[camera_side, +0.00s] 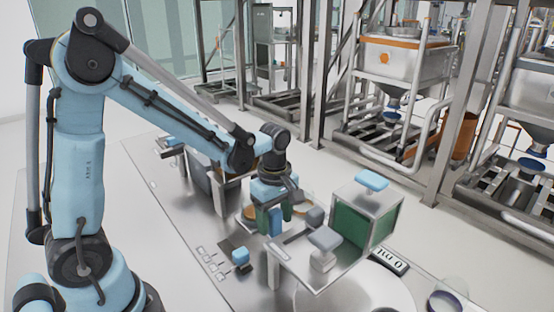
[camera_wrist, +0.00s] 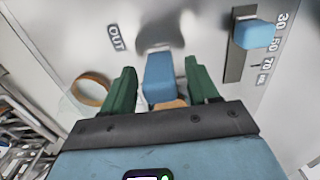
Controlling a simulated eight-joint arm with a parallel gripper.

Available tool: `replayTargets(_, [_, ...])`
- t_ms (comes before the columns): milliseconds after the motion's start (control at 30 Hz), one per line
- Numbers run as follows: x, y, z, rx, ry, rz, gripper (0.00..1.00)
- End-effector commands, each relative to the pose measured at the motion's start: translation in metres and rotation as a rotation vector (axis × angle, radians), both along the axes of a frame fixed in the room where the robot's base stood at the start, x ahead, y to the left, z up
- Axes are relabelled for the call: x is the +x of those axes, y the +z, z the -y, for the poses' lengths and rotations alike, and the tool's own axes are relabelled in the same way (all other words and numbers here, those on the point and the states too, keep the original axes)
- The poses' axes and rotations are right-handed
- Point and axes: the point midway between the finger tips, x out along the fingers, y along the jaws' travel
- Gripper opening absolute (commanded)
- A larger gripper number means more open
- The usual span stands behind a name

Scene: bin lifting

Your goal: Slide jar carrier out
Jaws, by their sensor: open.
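My gripper (camera_side: 275,217) points down over the steel bench, its two green fingers spread apart. In the wrist view my gripper (camera_wrist: 160,88) has a blue block-shaped handle (camera_wrist: 159,78) between its open fingers, with gaps showing on both sides. The blue handle (camera_side: 275,222) also shows between the fingers in the side view. It may belong to the jar carrier, but the carrier's body is mostly hidden by my gripper. A tan piece (camera_wrist: 170,104) shows just below the handle. A clear jar with a tan ring (camera_wrist: 92,92) stands left of the fingers, near the "OUT" label (camera_wrist: 116,38).
A steel box with a green window (camera_side: 365,222) and a grey knob (camera_side: 323,240) stand right of my gripper. A "0 ml" display (camera_side: 388,261) and glass jar (camera_side: 447,298) are front right.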

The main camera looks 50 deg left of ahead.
Motion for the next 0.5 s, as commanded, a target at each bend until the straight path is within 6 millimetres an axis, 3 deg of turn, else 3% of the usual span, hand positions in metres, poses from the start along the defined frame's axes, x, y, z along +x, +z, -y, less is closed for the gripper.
replayTargets(167, [0.0,0.012,0.0,0.0,0.0,0.0,0.6])
replayTargets(500, [0.0,0.066,0.0,0.0,0.0,0.0,0.6])
